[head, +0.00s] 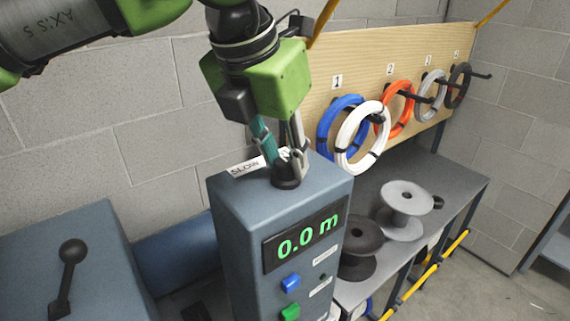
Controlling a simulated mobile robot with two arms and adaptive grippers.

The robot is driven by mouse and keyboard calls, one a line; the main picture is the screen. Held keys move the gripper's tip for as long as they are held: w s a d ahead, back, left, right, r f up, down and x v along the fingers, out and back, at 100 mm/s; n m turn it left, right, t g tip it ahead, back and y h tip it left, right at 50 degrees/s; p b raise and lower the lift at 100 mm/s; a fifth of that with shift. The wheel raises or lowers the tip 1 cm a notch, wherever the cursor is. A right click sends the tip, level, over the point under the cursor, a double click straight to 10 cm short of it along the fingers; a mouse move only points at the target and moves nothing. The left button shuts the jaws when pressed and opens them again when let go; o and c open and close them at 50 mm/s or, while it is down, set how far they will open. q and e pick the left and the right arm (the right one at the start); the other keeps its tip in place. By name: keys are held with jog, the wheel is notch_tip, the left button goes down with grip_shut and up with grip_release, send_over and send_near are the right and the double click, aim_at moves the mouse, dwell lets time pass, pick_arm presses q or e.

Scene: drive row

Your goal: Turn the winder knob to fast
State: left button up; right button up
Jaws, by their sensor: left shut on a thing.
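The winder's control box (230,220) stands upright in the middle of the head view. Its display (306,238) reads 0.0 m. A black knob (287,181) sits on top of the box. A SLOW label (246,166) is beside the knob on its left; a second label behind the fingers is mostly hidden. My left gripper (286,168) points down from above and is shut on the knob. The fingers hide part of the knob, so I cannot tell its setting. My right gripper is not in view.
A blue button (290,283) and a green button (290,312) are on the box front. A bench (455,190) on the right holds a grey spool (404,213) and a dark spool (361,250). Several cable coils hang on a wooden board (355,75). A black-knobbed lever (68,270) stands at left.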

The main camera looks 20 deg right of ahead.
pick_arm(q)
jog(key=m+g, duration=0.1)
jog(key=m, duration=0.1)
jog(key=shift+w+m+h, duration=0.1)
jog(key=shift+m+h, duration=0.3)
jog(key=shift+w+m+g+p, duration=0.1)
jog(key=shift+m+g+p, duration=0.75)
jog(key=shift+m, duration=1.05)
jog(key=o, duration=1.1)
jog(key=shift+a, duration=0.1)
jog(key=v, duration=1.2)
jog(key=shift+a, duration=0.1)
